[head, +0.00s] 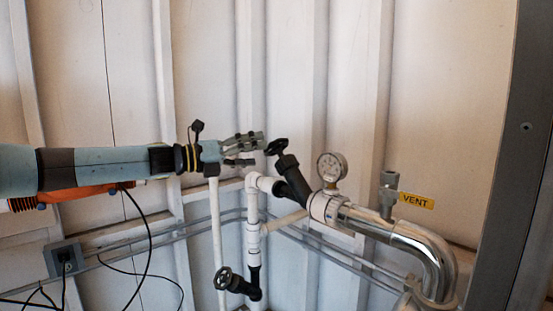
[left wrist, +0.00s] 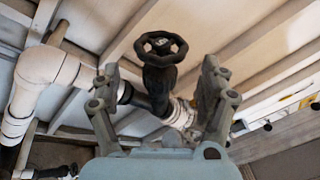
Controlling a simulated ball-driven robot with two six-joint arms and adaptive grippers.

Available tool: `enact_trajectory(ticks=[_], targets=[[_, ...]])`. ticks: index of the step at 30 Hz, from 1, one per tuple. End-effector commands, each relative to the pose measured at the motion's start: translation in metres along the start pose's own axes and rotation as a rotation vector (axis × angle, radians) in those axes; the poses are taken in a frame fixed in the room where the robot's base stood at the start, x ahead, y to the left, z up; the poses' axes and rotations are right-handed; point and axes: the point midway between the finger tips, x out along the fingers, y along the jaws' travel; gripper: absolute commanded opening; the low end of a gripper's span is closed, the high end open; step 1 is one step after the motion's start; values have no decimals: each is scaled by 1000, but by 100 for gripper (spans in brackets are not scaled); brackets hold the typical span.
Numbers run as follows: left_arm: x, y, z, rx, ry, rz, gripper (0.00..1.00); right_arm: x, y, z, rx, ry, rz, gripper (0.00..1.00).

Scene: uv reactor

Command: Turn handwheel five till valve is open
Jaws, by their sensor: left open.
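A black handwheel (head: 277,146) tops a black angled valve (head: 293,178) on the white pipe. No number is readable on it, though a small label shows at its hub in the left wrist view. My left gripper (head: 250,150) is open and empty, just left of this handwheel, fingers pointing at it. In the left wrist view the handwheel (left wrist: 161,46) appears upper middle, above and between the spread fingers (left wrist: 158,78), with no clear contact. A second black handwheel (head: 224,279) sits lower on the vertical pipe. My right gripper is out of view.
A pressure gauge (head: 332,168) stands right of the valve, by a chrome elbow pipe (head: 432,252) and a yellow VENT label (head: 416,201). White pipes (head: 253,240) run below. A grey outlet box (head: 64,259) is at lower left. The wall above the handwheel is clear.

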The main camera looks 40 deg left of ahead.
Motion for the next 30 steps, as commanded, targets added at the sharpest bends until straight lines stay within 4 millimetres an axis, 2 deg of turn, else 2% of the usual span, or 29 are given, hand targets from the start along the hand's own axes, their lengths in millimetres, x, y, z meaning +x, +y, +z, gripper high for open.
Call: enact_trajectory(ticks=[3,16,28,30], targets=[[15,0,1,0,-8,-2,78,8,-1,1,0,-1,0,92],[62,-2,4,-1,-8,-1,78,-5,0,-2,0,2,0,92],[68,-1,2,0,-2,2,78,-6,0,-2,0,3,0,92],[68,-1,2,1,-2,2,69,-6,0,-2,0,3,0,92]])
